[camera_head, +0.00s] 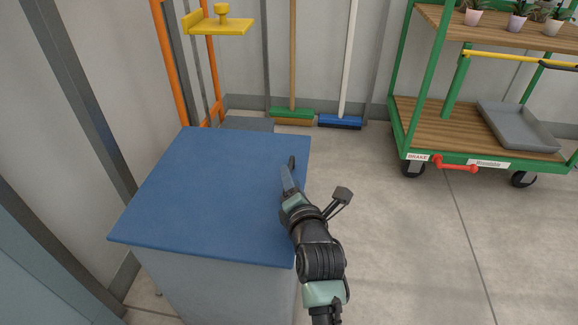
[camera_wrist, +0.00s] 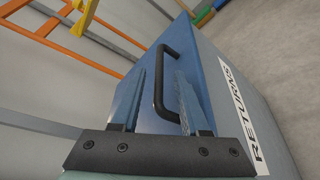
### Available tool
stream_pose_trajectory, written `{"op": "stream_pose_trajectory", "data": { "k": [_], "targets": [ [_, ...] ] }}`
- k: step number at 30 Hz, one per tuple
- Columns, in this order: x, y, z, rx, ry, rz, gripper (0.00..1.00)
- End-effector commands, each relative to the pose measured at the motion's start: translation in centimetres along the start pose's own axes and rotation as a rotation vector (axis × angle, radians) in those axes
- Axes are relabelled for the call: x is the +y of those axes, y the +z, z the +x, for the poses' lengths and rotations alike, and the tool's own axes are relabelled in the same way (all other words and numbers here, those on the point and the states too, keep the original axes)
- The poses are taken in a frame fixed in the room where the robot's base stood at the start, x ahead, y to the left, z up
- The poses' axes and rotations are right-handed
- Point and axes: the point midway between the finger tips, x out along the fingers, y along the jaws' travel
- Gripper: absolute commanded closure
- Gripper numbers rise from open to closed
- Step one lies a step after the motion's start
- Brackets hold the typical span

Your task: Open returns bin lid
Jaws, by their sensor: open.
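The returns bin is a grey box with a blue lid (camera_head: 205,190), which lies flat and closed on it. A black bar handle (camera_head: 291,163) sits on the lid near its right edge. The handle shows larger in the wrist view (camera_wrist: 160,90). My gripper (camera_head: 285,170) reaches over the lid's right side, close to the handle. In the wrist view my gripper (camera_wrist: 160,74) is open, with one finger on each side of the handle's bar. I cannot tell whether a finger touches it. The "RETURNS" label (camera_wrist: 241,115) is on the bin's grey side.
An orange frame (camera_head: 163,60) with a yellow platform (camera_head: 222,26) stands behind the bin. Two brooms (camera_head: 292,115) (camera_head: 340,121) lean on the wall. A green cart (camera_head: 440,150) with a grey tray (camera_head: 518,125) stands at right. The floor between bin and cart is clear.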

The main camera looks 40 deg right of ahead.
Motion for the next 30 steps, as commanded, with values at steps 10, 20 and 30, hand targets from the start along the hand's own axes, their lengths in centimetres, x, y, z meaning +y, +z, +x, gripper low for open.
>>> {"op": "stream_pose_trajectory", "data": {
  "k": [10, 20, 30],
  "targets": [
    [0.0, 0.0, 3.6, -0.001, 0.001, -0.001, 0.55],
    [0.0, 0.0, 3.8, -0.001, 0.0, 0.0, 0.55],
    [0.0, 0.0, 3.7, 0.0, 0.0, 0.0, 1.0]
  ]
}}
